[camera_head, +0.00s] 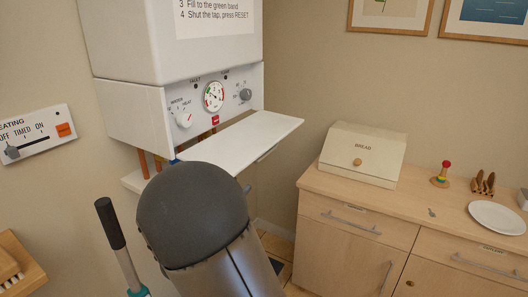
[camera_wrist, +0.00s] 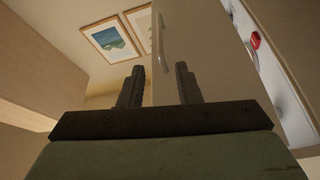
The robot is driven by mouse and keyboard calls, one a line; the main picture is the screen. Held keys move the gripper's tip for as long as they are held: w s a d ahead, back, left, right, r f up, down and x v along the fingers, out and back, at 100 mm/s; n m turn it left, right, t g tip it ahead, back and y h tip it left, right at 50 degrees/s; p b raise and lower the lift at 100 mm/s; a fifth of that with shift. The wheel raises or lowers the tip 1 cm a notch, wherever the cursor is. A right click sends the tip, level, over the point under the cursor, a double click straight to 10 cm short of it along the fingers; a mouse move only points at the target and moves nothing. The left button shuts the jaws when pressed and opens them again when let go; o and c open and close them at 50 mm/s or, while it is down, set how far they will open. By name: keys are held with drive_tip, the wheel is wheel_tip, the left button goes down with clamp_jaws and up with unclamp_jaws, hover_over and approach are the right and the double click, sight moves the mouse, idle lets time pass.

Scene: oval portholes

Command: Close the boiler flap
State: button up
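The boiler flap (camera_head: 240,142) is a white panel hinged below the boiler's control panel (camera_head: 215,97). It stands open, sticking out about level from the white boiler (camera_head: 165,45), and the dials and red button above it are exposed. A thin handle (camera_head: 267,153) shows under its front edge. My dark arm rises in front of the flap's near end and hides my gripper in the head view. In the wrist view my gripper (camera_wrist: 157,72) has its two fingers apart with nothing seen held. The flap (camera_wrist: 205,55) and its handle (camera_wrist: 162,50) appear just beyond the fingers; contact cannot be told.
A wooden cabinet (camera_head: 345,250) stands at right with a bread box (camera_head: 363,152), a small toy and a white plate (camera_head: 497,217) on top. A heating switch panel (camera_head: 35,132) is on the left wall. A black-handled tool (camera_head: 110,223) stands left of my arm.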

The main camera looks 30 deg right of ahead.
sight(250, 143)
drive_tip(key=p+x, duration=0.2)
drive_tip(key=x, duration=1.1)
drive_tip(key=shift+w+d+p, duration=0.1)
drive_tip(key=shift+d+p, duration=0.05)
drive_tip(key=shift+p, duration=0.15)
clamp_jaws()
